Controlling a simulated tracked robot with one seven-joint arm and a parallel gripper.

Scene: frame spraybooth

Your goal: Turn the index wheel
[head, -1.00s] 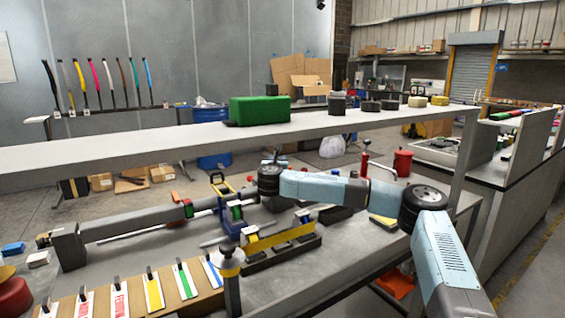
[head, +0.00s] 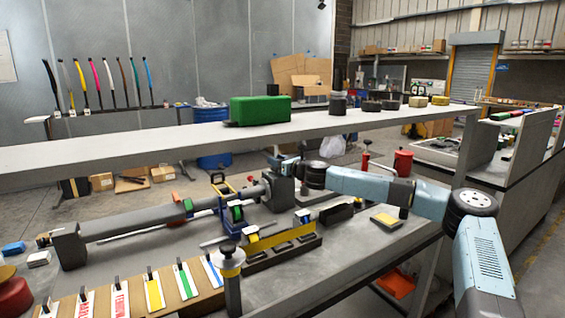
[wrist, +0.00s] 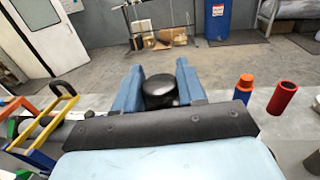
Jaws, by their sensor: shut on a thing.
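In the wrist view, the two blue fingers of my gripper (wrist: 160,66) stand either side of a dark, rounded knob (wrist: 160,92). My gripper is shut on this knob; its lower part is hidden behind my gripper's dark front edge. I cannot tell from the frames whether the knob belongs to the index wheel. In the head view, my gripper (head: 284,164) is beside the grey end block (head: 281,190) of the long grey shaft fixture (head: 130,222). The wheel itself cannot be made out there.
A long shelf (head: 110,150) crosses above the bench, carrying a green block (head: 260,110) and dark discs. An orange-and-blue cylinder (wrist: 244,88) and a red cylinder (wrist: 283,97) stand right of my gripper.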

